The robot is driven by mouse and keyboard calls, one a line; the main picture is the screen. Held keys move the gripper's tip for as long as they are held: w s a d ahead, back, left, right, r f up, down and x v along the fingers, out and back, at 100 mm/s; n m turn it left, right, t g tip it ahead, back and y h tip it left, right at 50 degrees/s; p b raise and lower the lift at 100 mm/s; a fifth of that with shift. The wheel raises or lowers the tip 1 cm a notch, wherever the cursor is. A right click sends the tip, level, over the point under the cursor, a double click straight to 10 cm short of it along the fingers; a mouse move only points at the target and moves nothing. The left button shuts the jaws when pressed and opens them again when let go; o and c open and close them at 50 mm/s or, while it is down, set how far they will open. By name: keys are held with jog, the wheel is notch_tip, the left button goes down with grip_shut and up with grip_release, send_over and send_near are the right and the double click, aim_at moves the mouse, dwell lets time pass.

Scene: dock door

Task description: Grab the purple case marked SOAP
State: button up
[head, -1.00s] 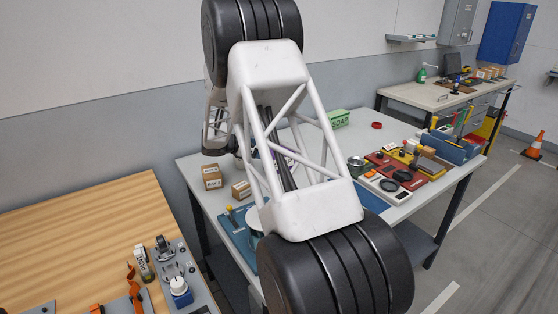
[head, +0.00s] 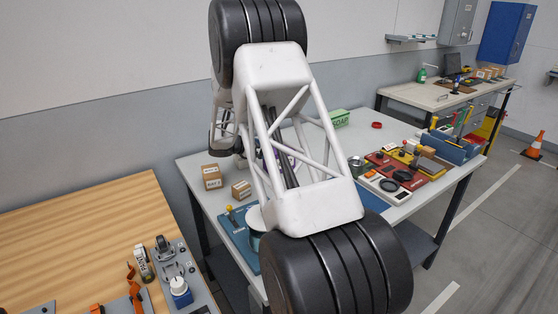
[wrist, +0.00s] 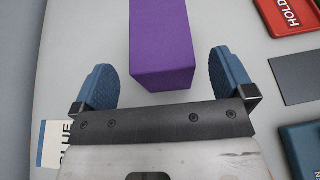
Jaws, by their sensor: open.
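The purple case (wrist: 162,45) lies in the upper middle of the wrist view, with its near end toward me. No lettering shows on the faces in view. My gripper (wrist: 164,82) is open, with one blue finger on each side of the case's near end. Gaps show between the case and both fingers, so it is not held. In the head view my arm hides the gripper and nearly all of the purple case. A green case (head: 340,118) marked SOAP stands at the back of the grey table.
On the grey table (head: 397,136), small cardboard boxes (head: 212,177) stand to the left, and trays and a tin crowd the right. In the wrist view a red HOLD tray (wrist: 289,18) and a dark plate (wrist: 296,77) lie to the right.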

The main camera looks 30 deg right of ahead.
jog(key=shift+x, duration=2.6)
jog(key=shift+r, duration=0.1)
jog(key=shift+r, duration=0.1)
jog(key=c, duration=1.7)
jog(key=shift+o, duration=0.2)
jog(key=shift+r, duration=0.15)
jog(key=shift+r, duration=1.4)
jog(key=shift+s+r, duration=0.15)
jog(key=shift+r, duration=0.1)
jog(key=s+a, duration=0.3)
jog(key=s, duration=0.4)
jog(key=s+a+r, duration=0.1)
jog(key=s+a, duration=0.2)
jog(key=s, duration=0.4)
jog(key=shift+a+r, duration=0.2)
jog(key=shift+a, duration=0.1)
